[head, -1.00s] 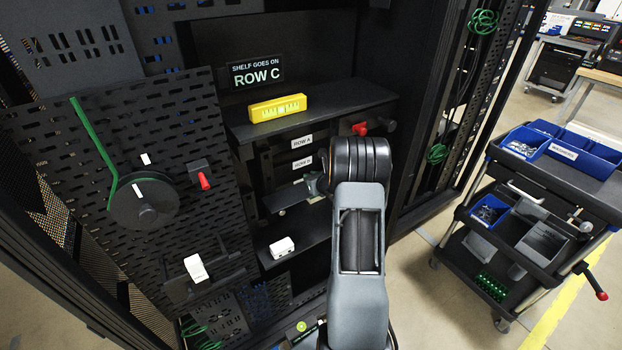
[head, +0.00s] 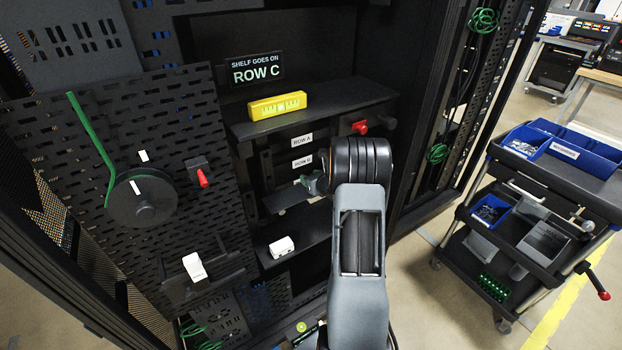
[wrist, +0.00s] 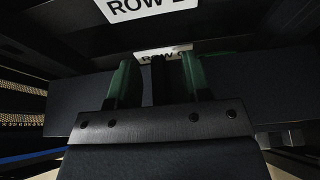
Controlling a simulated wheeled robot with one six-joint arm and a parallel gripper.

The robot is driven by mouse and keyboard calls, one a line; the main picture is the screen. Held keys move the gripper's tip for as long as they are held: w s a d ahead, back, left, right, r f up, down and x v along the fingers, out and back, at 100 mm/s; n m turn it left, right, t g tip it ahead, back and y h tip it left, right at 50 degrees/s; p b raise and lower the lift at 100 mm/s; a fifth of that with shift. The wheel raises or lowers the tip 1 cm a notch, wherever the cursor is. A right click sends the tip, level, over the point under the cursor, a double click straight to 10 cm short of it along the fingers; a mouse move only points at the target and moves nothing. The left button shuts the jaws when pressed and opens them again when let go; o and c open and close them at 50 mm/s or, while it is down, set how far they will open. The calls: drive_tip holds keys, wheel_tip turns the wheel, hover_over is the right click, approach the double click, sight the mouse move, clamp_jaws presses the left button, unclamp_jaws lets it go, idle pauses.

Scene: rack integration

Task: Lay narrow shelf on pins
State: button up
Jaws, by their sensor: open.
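The narrow shelf (head: 287,198) is a dark flat plate inside the rack, below the row labels and left of my wrist. In the wrist view the dark plate (wrist: 258,88) spans behind my fingers, below the ROW C label (wrist: 165,53). My gripper (head: 312,183) is at the plate's near right part. In the wrist view my gripper (wrist: 157,82) has its two green fingers apart, with a dark strip between them. I cannot tell whether the fingers touch the plate. The pins are not visible, so I cannot tell what the plate rests on.
A sign (head: 256,70) reads "SHELF GOES ON ROW C". A yellow level (head: 277,106) lies on the upper shelf (head: 345,105). ROW A (head: 302,142) and ROW B (head: 302,161) labels sit above the plate. A white block (head: 281,247) sits on a lower ledge. A cart (head: 545,215) stands right.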

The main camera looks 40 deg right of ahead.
drive_tip(key=b+v, duration=0.1)
drive_tip(key=v, duration=1.2)
drive_tip(key=shift+s+r, duration=0.2)
drive_tip(key=shift+s, duration=0.2)
